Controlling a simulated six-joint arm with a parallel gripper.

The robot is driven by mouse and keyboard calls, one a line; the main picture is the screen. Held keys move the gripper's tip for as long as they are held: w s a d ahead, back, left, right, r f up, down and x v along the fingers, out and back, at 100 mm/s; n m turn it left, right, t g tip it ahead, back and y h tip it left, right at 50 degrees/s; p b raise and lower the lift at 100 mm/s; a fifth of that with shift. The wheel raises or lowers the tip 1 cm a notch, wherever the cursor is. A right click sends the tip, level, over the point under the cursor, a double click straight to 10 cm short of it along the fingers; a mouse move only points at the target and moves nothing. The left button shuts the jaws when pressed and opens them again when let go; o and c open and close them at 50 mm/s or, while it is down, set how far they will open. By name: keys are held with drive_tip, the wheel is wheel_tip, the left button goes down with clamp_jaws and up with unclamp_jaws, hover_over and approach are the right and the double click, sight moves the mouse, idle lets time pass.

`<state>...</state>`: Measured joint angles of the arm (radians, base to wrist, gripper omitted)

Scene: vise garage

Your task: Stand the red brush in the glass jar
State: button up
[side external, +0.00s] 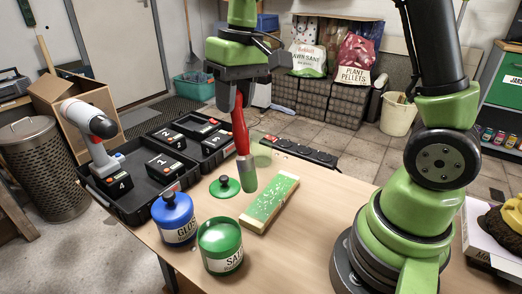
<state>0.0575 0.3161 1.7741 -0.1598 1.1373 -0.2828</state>
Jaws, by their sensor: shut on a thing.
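My gripper (233,90) is shut on the red handle of the red brush (241,132). That end is over the table, between a green lid and a green board. A faint, see-through greenish shape (262,155) shows just right of and behind the brush. It may be the glass jar, but its outline is too weak to be sure. I cannot tell whether the brush tip touches anything.
The green lid with a black knob (225,186), green board (270,203), blue tin (174,219) and green tin (221,246) are on the wooden table (315,212). A black tray (131,200) with a drill (92,130) stands left. A power strip (300,151) lies behind.

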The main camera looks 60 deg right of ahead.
drive_tip(key=w+d+r+n+t+h, duration=0.1)
drive_tip(key=w+d+r+t, duration=0.15)
drive_tip(key=d, duration=0.65)
drive_tip(key=w+d+r+n+t, duration=0.1)
drive_tip(key=w+d+r, duration=0.3)
drive_tip(key=d, duration=0.5)
wheel_tip(320, 180, down, 12)
drive_tip(key=shift+s+a+f, duration=0.15)
idle(0.4)
drive_tip(key=o, duration=1.1)
drive_tip(key=shift+c, duration=0.2)
